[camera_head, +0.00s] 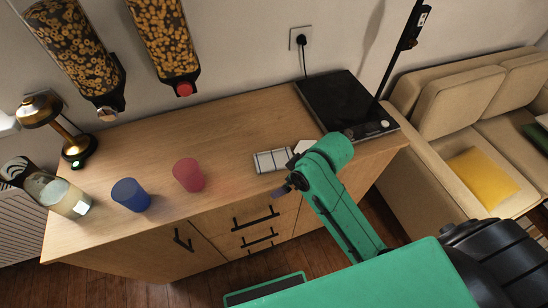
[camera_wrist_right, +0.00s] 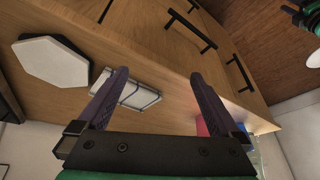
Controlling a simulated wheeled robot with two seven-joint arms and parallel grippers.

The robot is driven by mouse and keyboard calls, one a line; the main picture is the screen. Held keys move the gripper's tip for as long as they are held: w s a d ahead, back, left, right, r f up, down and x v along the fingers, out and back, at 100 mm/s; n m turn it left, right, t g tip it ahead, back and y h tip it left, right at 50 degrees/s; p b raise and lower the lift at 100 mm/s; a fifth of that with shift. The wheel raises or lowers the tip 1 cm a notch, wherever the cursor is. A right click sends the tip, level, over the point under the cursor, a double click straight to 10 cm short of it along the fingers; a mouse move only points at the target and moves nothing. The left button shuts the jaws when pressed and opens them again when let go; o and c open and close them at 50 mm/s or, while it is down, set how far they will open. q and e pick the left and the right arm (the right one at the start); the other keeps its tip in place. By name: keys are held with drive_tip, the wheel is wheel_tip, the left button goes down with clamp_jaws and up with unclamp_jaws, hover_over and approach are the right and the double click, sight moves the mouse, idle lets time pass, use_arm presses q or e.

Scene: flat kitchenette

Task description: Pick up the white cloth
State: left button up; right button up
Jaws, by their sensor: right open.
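The white cloth (camera_head: 272,160) lies flat on the wooden counter (camera_head: 225,139), near its front edge. It is a small rectangle with dark lines. In the right wrist view the cloth (camera_wrist_right: 138,95) shows between my fingers, closer to the left one and partly hidden behind it. My right gripper (camera_head: 285,188) is at the counter's front edge, just in front of the cloth in the head view. In the wrist view the right gripper (camera_wrist_right: 158,76) is open with nothing held between its fingers. My left gripper is not in view.
A white hexagonal piece (camera_wrist_right: 50,62) lies beside the cloth. A red cup (camera_head: 188,175), a blue cup (camera_head: 130,195) and a jar (camera_head: 67,198) stand to the left. A black hob (camera_head: 343,101) is at the right. The counter behind the cloth is clear.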

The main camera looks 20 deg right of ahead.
sight(276, 157)
drive_tip(key=w+a+r+n, duration=0.1)
drive_tip(key=a+n, duration=0.1)
drive_tip(key=w+a+r+n+g, duration=0.1)
drive_tip(key=w+n, duration=0.1)
drive_tip(key=w+a+r+n, duration=0.2)
drive_tip(key=shift+w+a, duration=0.25)
drive_tip(key=shift+a, duration=0.05)
drive_tip(key=w+d+r+n+g+h, duration=0.2)
drive_tip(key=w+d+r+n+h, duration=0.1)
drive_tip(key=w+d+r+n, duration=0.4)
drive_tip(key=f+p, duration=0.1)
drive_tip(key=f, duration=0.3)
drive_tip(key=s+a+f+m+p, duration=0.1)
drive_tip(key=f, duration=0.3)
drive_tip(key=s+f+m+p, duration=0.1)
drive_tip(key=f, duration=0.3)
drive_tip(key=shift+s+a+f, duration=0.15)
drive_tip(key=shift+s+f, duration=0.05)
drive_tip(key=shift+f, duration=0.45)
drive_tip(key=c, duration=1.1)
